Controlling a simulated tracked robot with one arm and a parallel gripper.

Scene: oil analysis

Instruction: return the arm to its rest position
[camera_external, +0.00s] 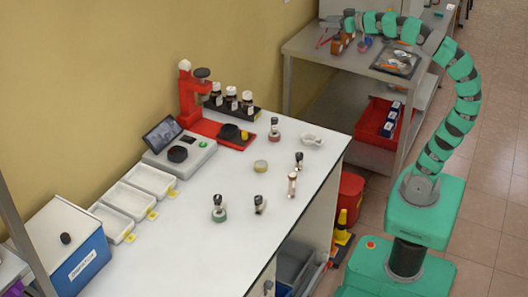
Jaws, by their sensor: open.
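My gripper (349,22) is at the far end of my green and grey arm, at the top of the view. The arm rises from its base at the right and bends over to the left above the steel side table (305,45). The gripper is small here, with its fingers hard to make out; it is open. I see nothing held.
A tray with tools (397,61) lies on the steel table beneath my arm. A red bin (378,124) sits on its lower shelf. The white bench (235,235) holds a red press (190,92), dark bottles, a scale (179,151), white trays and several small samples. Tiled floor is clear at the right.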

